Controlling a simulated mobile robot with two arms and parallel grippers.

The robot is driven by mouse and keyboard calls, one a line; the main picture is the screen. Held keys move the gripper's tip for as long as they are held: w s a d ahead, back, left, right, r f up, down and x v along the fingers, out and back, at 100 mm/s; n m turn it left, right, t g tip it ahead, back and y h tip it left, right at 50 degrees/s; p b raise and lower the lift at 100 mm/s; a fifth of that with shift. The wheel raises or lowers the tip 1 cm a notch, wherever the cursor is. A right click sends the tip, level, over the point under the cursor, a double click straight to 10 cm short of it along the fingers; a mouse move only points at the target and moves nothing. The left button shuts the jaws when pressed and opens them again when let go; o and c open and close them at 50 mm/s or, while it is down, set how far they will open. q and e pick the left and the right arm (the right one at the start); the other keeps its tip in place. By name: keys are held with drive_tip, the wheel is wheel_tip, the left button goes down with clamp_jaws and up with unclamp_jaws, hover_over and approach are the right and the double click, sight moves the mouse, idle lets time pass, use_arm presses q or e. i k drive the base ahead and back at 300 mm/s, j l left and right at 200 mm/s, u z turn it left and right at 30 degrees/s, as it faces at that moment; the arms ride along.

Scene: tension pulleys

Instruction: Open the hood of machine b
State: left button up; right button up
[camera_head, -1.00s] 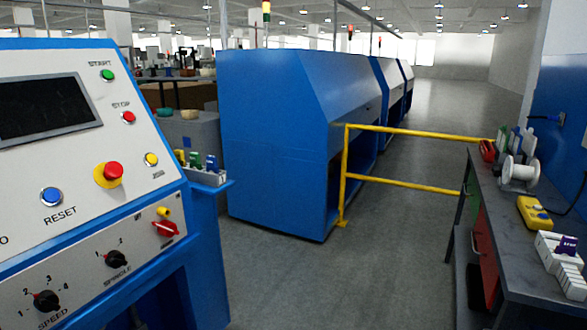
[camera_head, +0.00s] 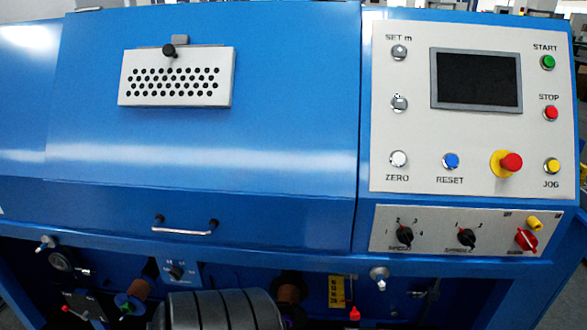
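A blue machine fills the view, and no label naming it machine b is readable. Its large blue hood (camera_head: 270,130) is down. A silver bar handle (camera_head: 184,230) is fixed along the lower front of the hood. A perforated light-grey plate (camera_head: 176,86) with a black knob is on the upper part of the hood. Neither of my grippers shows in the view.
The control panel (camera_head: 420,140) right of the hood has a dark screen, START, STOP, RESET and JOG buttons and a red emergency knob. Below the hood are a ribbed grey cylinder (camera_head: 225,310), spools (camera_head: 132,300) and knobs.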

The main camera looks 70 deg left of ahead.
sight(279, 165)
drive_tip(key=u, duration=3)
